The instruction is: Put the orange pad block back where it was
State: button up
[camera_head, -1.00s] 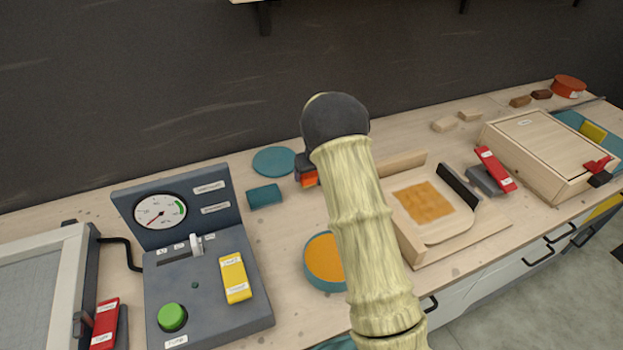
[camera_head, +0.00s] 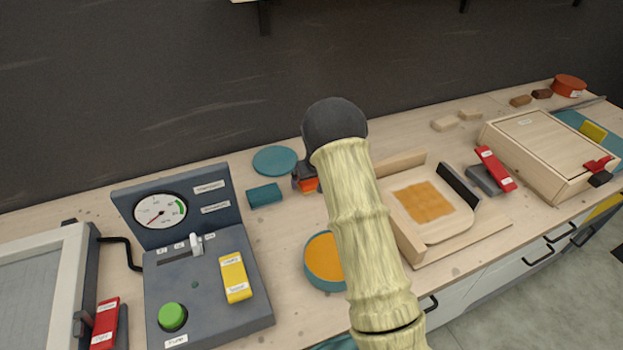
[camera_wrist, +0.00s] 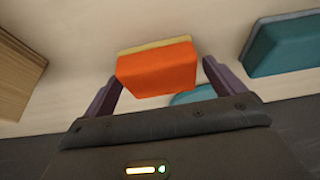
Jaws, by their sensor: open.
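The orange pad block (camera_wrist: 157,70) shows in the wrist view with an orange body and a pale yellow layer along its far edge. My gripper (camera_wrist: 160,78) is open, with one finger on each side of the block. The left finger looks very close to it and a narrow gap shows at the right finger. In the head view a small part of the orange block (camera_head: 308,186) shows below my dark gripper, left of my arm, low over the bench. My wrist and arm hide the rest. I cannot tell whether the block rests fully on the bench.
A teal block (camera_head: 264,195) lies just left of the orange one, with a teal disc (camera_head: 275,160) behind. A round orange-filled dish (camera_head: 324,260) stands in front. A wooden tray (camera_head: 405,240) is at right, a gauge console (camera_head: 200,270) at left.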

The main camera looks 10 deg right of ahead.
jog(key=b+v, duration=0.1)
jog(key=v, duration=1.1)
jog(key=shift+s+r, duration=0.1)
jog(key=shift+r, duration=0.05)
jog(key=s+r+m+g, duration=0.1)
jog(key=s+m, duration=0.1)
jog(key=s, duration=2.8)
jog(key=shift+s+a+r+g+h, duration=0.2)
jog(key=shift+a+r+g+h, duration=0.15)
jog(key=shift+a+g+h, duration=0.05)
jog(key=w+p+v, duration=0.1)
jog(key=p+v, duration=0.6)
jog(key=shift+w+r, duration=0.3)
